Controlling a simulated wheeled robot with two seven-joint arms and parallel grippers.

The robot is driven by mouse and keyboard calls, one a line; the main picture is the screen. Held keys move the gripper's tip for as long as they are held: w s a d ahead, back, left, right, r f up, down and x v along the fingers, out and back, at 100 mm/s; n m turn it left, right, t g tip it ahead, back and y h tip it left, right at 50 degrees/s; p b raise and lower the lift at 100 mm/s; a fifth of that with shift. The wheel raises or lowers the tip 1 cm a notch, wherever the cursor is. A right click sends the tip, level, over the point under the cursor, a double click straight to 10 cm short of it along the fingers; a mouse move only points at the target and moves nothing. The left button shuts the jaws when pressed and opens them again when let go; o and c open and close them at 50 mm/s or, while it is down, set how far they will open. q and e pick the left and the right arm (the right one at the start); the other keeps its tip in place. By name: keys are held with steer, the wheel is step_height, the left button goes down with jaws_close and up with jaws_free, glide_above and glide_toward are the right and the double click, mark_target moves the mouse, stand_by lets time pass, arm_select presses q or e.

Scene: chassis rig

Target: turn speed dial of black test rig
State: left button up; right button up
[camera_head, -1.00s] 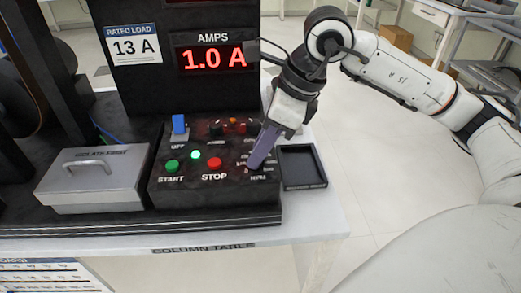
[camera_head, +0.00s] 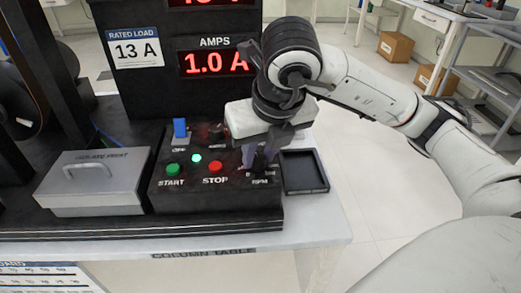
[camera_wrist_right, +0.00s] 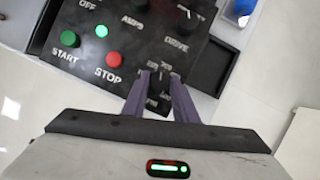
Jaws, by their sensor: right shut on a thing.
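The black test rig's sloped control panel (camera_head: 165,203) stands on the table. The speed dial is at its lower right, mostly hidden by my right gripper (camera_head: 258,165) in the head view. In the right wrist view, the dark dial (camera_wrist_right: 158,92) sits between the two purple fingers of my right gripper (camera_wrist_right: 157,88), which are shut on it from both sides. The dial's pointer and setting cannot be read. The amps display (camera_head: 215,62) reads 1.0 A. My left gripper is not in view.
Left of the dial are a red STOP button (camera_head: 215,166), a green START button (camera_head: 172,169), a lit green lamp (camera_head: 196,158) and a blue switch (camera_head: 180,128). A grey lidded box (camera_head: 92,182) stands left.

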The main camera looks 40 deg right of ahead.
steer(key=m+p, duration=0.1)
steer(key=m+h+p, duration=0.1)
steer(key=m+p, duration=0.1)
steer(key=shift+a+r+m+g, duration=0.15)
steer(key=shift+r+m+g, duration=0.15)
steer(key=shift+m, duration=0.1)
steer(key=shift+w+m+h+p, duration=0.1)
steer(key=shift+m+h+p, duration=0.25)
steer(key=shift+p, duration=0.3)
steer(key=m+g+h+p, duration=0.1)
steer(key=m+p, duration=0.2)
steer(key=shift+a+m+p, duration=0.1)
steer(key=shift+m+p, duration=0.25)
steer(key=shift+w+f+m+g+p, duration=0.15)
steer(key=shift+m+g+p, duration=0.35)
steer(key=shift+m+p, duration=0.55)
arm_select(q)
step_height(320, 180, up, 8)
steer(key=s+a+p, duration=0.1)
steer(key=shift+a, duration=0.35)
arm_select(e)
steer(key=shift+f+m+g, duration=0.15)
steer(key=shift+m+g, duration=0.25)
steer(key=shift+m, duration=0.65)
steer(key=o, duration=0.9)
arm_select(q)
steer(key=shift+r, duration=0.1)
arm_select(e)
steer(key=shift+o, duration=0.7)
